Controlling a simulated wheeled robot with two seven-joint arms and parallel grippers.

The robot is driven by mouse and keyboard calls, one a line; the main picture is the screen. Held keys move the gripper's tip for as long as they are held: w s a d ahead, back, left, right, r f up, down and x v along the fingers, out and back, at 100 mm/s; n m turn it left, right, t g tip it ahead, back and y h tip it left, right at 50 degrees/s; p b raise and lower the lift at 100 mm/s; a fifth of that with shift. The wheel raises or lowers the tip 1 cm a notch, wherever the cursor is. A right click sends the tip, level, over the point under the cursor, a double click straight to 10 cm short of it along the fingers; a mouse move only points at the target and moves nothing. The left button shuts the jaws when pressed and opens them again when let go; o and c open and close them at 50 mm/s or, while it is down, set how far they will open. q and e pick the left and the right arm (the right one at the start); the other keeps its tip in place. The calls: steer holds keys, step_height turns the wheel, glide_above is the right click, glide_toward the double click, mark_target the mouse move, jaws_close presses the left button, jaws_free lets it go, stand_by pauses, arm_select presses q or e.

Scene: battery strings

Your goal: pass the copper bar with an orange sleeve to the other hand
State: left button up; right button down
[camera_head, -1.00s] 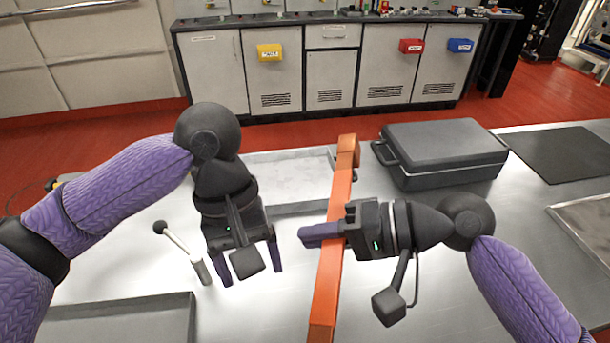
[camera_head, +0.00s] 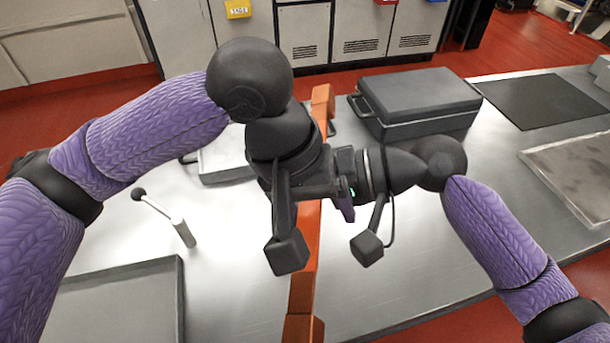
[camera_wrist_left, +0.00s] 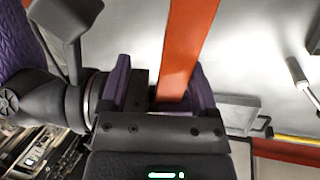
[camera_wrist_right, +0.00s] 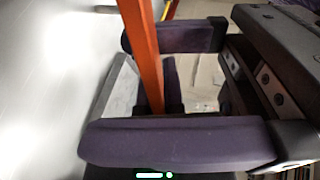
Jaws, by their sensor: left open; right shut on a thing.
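The copper bar with an orange sleeve (camera_head: 303,270) stands long and tilted over the table, its far end near the black case and its lower end toward me. My right gripper (camera_wrist_right: 110,92) is shut on it around its middle, coming from the right in the head view. My left gripper (camera_wrist_left: 163,75) is open, with the orange sleeve (camera_wrist_left: 188,45) between its purple fingers, just beside the right gripper. In the head view the left wrist hides the bar's middle and most of both grippers' fingers. I cannot tell whether the left fingers touch the bar.
A black case (camera_head: 418,95) stands at the back of the metal table (camera_head: 430,255). A black mat (camera_head: 540,98) and another tray (camera_head: 575,165) are at right.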

arm_select(q)
steer(key=shift+f, duration=0.1)
steer(key=shift+d, duration=0.1)
jaws_close()
arm_select(e)
steer(key=shift+s+a, duration=0.1)
stand_by(1.1)
steer(key=c, duration=0.7)
jaws_free()
